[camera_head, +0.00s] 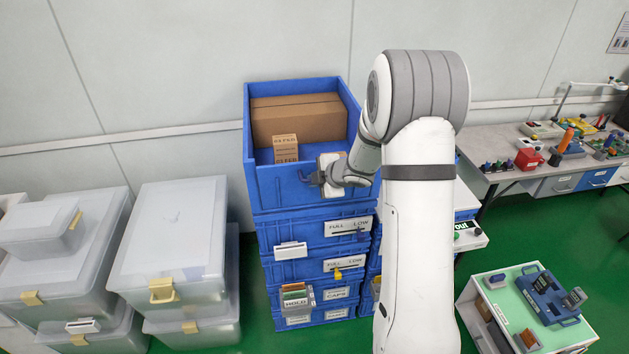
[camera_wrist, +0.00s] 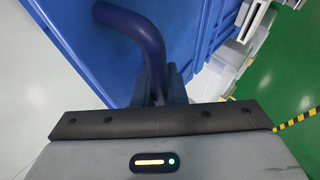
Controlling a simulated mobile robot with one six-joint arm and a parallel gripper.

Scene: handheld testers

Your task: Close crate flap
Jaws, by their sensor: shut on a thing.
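A blue crate (camera_head: 247,130) sits on top of a stack of blue crates, with its upper front open. Its front panel, the flap (camera_head: 280,190), stands across the lower front; its exact angle is hard to tell. My gripper (camera_head: 318,179) is at the right part of this panel. In the wrist view, my gripper (camera_wrist: 160,92) is shut on a dark blue curved handle (camera_wrist: 148,45) beside the blue crate surface (camera_wrist: 95,55). The fingers partly hide the handle's lower end.
A large cardboard box (camera_head: 300,118) and a small carton (camera_head: 285,148) are in the crate. Clear lidded bins (camera_head: 170,240) stand left. A bench with tools (camera_head: 510,172) and a low cart (camera_head: 500,310) are right. Green floor (camera_head: 590,250) shows between them.

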